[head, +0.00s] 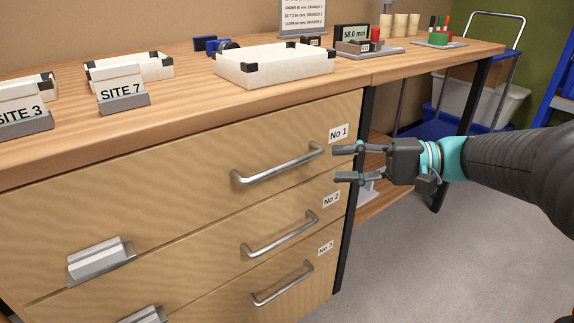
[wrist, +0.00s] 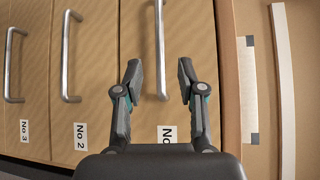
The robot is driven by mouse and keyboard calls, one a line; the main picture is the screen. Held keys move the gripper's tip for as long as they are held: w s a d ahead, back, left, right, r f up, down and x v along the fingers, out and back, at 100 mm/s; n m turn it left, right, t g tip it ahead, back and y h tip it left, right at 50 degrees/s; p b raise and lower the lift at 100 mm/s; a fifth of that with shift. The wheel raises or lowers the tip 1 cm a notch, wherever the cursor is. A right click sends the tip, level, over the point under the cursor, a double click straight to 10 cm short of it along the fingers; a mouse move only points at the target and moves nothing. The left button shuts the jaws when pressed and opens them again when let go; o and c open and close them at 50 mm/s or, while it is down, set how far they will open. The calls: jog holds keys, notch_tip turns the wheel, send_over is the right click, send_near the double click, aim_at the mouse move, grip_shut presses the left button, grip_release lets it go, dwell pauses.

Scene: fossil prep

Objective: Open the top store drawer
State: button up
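The top store drawer (head: 200,168), labelled No 1, has a light wood front and looks shut, flush with the cabinet. Its silver bar handle (head: 280,168) is on the right part of the front. My gripper (head: 338,164) is open and empty, just right of this handle in the head view and apart from it. In the wrist view the handle (wrist: 161,45) shows between the two spread fingers of my gripper (wrist: 160,70), lined up lengthwise with them.
Drawer No 2 (head: 215,235) and a third drawer below have similar handles (head: 282,236) and look shut. The worktop (head: 190,90) above carries white trays (head: 275,65), site signs (head: 121,87) and a digital readout (head: 352,33). Grey floor (head: 400,270) is clear at right.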

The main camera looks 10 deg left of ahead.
aim_at(291, 166)
jog(key=a, duration=0.3)
jog(key=a+f, duration=0.1)
jog(key=a, duration=0.3)
jog(key=s+a, duration=0.1)
jog(key=a, duration=0.3)
jog(key=shift+f, duration=0.25)
grip_shut()
